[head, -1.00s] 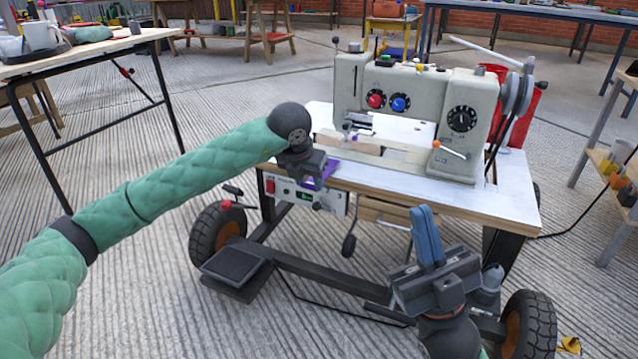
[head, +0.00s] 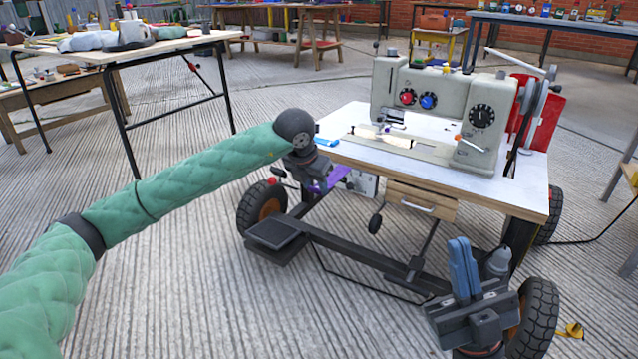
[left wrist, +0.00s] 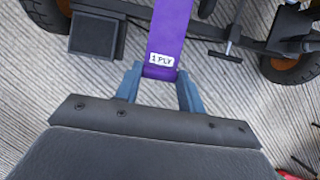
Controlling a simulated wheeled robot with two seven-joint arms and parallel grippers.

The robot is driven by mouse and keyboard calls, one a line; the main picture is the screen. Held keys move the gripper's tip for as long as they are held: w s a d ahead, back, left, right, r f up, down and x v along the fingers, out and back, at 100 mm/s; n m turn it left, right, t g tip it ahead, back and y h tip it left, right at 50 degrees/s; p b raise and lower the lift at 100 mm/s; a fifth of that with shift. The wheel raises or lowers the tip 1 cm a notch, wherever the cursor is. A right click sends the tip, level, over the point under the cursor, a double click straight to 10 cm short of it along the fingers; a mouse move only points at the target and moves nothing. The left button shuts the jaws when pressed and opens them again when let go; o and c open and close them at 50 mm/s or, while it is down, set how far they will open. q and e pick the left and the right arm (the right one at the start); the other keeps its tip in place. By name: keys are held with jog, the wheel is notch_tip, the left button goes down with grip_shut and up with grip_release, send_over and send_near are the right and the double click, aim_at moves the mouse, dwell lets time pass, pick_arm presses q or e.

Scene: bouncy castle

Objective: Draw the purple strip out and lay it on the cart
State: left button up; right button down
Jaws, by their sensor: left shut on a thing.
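The cart (head: 345,150) is a wheeled stand with a white top and a grey sewing machine (head: 430,100) on it. The purple strip (head: 338,178) shows at the cart's front left, below the top's edge; its far end is hard to make out. In the left wrist view the strip (left wrist: 170,30) runs up out of the frame, with a "1 PLY" label near its held end. My left gripper (head: 318,185) is shut on that end; its blue fingers (left wrist: 161,80) sit either side of it. My right gripper (head: 463,262) has its blue fingers together, empty, before the cart's front right.
A wooden drawer (head: 422,203) hangs under the cart's top. A pedal (head: 275,233) and wheels (head: 262,207) are low at the front. A bench (head: 150,52) with clutter stands at the left. A red bin (head: 540,115) is behind the cart.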

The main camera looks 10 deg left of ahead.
pick_arm(q)
jog(key=shift+s+a, duration=0.3)
jog(key=shift+s, duration=0.6)
jog(key=s+a, duration=0.2)
jog(key=s, duration=0.5)
jog(key=shift+a, duration=0.15)
dwell(1.2)
jog(key=shift+r, duration=0.15)
jog(key=shift+r, duration=0.1)
jog(key=p+v, duration=0.4)
jog(key=v, duration=0.3)
jog(key=shift+w+r, duration=0.2)
jog(key=shift+w, duration=0.1)
dwell(0.8)
